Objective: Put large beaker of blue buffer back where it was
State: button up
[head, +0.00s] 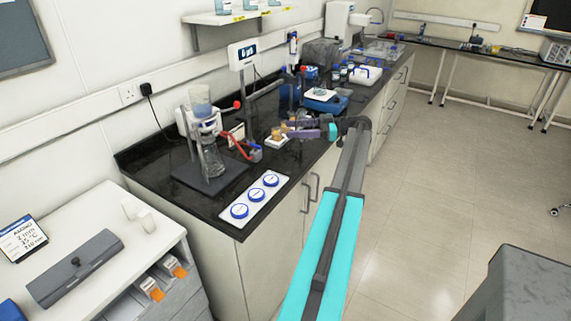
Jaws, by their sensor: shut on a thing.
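My gripper (292,128) is over the dark bench at the end of my arm, pointing left. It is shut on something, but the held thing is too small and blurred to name. Small tan pieces on a white base (278,138) show at or just below its fingertips; I cannot tell whether they touch. A clear vessel with a pale blue tint (200,97), perhaps the large beaker of blue buffer, is high on a stand at the left, apart from my gripper. A tall glass vessel (211,160) stands below it.
A blue balance (325,101) and a white box (365,75) stand farther back. A wall shelf (237,16) holds blue vessels. The floor at right is mostly clear.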

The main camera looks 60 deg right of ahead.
jog(key=shift+w+a, duration=0.1)
jog(key=shift+a, duration=0.1)
jog(key=a+f+m+h+p, duration=0.1)
jog(key=a+f+m+h, duration=0.1)
jog(key=a+h, duration=0.1)
jog(key=a+f+m+t+h+p, duration=0.1)
jog(key=a+f+m+h+p, duration=0.1)
jog(key=a+m+h, duration=0.1)
jog(key=a+f+m+t+h+p, duration=0.1)
jog(key=a+f+m+h, duration=0.1)
jog(key=a+m+h, duration=0.1)
jog(key=shift+s+a+f+h, duration=0.15)
jog(key=shift+a+h, duration=0.2)
jog(key=shift+h, duration=0.3)
jog(key=shift+s+a+r+h, duration=0.15)
jog(key=shift+a+h, duration=0.15)
jog(key=shift+h, duration=0.35)
jog(key=shift+s+a+f+m+h+p, duration=0.55)
jog(key=shift+s+a+h, duration=0.2)
jog(key=shift+h, duration=0.15)
jog(key=shift+s+a+f+m+h, duration=0.25)
jog(key=shift+s+m+h, duration=0.05)
jog(key=shift+m+h, duration=0.15)
jog(key=shift+w+d+f+b, duration=0.2)
jog(key=shift+d+f+b, duration=0.15)
jog(key=shift+b, duration=1.2)
jog(key=w+d+b, duration=0.1)
jog(key=b, duration=0.7)
jog(key=shift+d, duration=0.3)
